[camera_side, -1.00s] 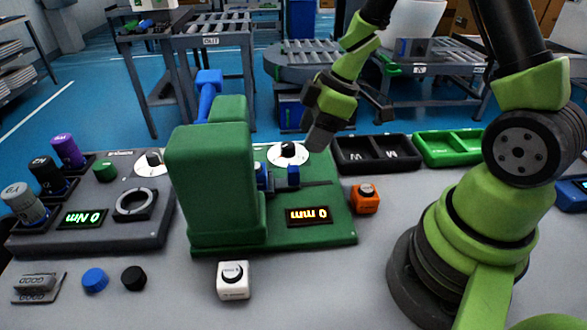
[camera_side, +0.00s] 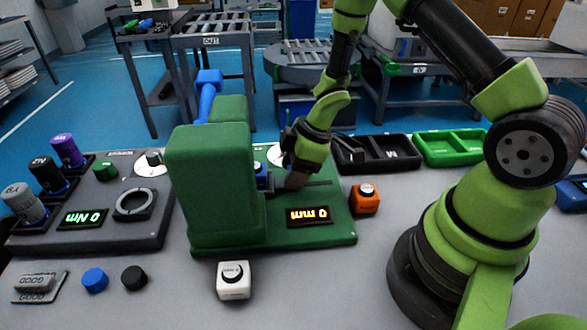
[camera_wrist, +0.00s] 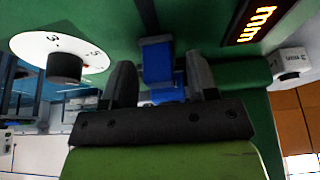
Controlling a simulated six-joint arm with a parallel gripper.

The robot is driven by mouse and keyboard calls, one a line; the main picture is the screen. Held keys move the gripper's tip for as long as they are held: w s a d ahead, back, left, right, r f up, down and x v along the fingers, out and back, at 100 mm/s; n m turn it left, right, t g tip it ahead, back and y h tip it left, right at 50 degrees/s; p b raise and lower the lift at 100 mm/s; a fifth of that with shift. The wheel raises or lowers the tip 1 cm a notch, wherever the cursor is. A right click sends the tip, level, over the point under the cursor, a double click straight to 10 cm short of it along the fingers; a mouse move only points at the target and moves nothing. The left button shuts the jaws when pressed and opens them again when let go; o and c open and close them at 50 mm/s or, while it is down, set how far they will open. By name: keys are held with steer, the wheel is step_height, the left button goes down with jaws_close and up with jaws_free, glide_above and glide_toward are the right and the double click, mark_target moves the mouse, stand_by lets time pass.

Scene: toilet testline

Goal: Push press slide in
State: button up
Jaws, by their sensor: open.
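The green press (camera_side: 210,190) stands on its green base, with a blue lever (camera_side: 208,90) raised at the back and a display reading 0 mm (camera_side: 309,215). In the wrist view the blue slide (camera_wrist: 158,62) lies ahead, between my fingers' directions. My gripper (camera_side: 294,181) is low over the slot to the right of the press body. In the wrist view my gripper (camera_wrist: 160,85) has its two dark fingers apart, on either side of the blue part. Contact cannot be told.
A white dial (camera_wrist: 62,57) sits close beside my gripper. An orange button box (camera_side: 365,198) stands right of the base and a white button box (camera_side: 233,281) in front. Black (camera_side: 400,153) and green (camera_side: 450,147) trays lie behind. A torque station (camera_side: 95,215) is at left.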

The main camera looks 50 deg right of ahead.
jaws_close()
steer(key=shift+w+a, duration=1.25)
steer(key=shift+w, duration=0.05)
jaws_free()
steer(key=shift+r, duration=0.1)
steer(key=v, duration=1)
step_height(320, 180, up, 7)
glide_above(271, 180)
steer(key=s+d, duration=0.3)
steer(key=s, duration=0.1)
steer(key=shift+w+d, duration=0.15)
steer(key=shift+w, duration=0.1)
